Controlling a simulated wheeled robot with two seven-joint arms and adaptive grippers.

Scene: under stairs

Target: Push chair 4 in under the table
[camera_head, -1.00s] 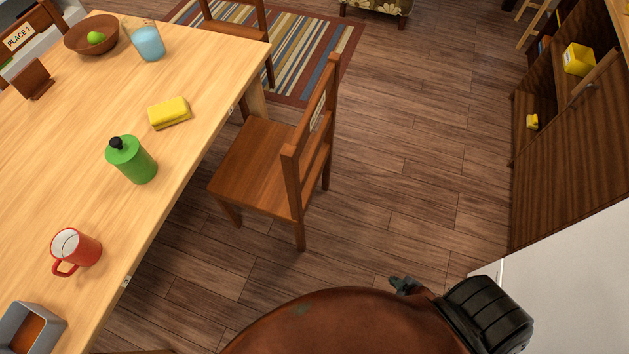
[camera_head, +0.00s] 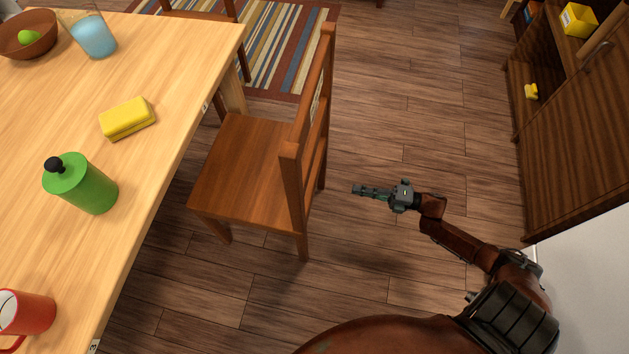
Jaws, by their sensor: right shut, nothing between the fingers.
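A brown wooden chair (camera_head: 240,172) stands at the right side of the light wooden table (camera_head: 150,165). Its backrest (camera_head: 310,130) faces right, away from the table, and the front of its seat is close to the table edge. A label on the backrest is seen edge-on and cannot be read. My right gripper (camera_head: 358,190) is shut and empty. It points left toward the backrest, with a gap of bare floor showing between them. My left gripper is out of view.
A dark cabinet (camera_head: 580,150) stands right. Floor (camera_head: 430,130) between is clear.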

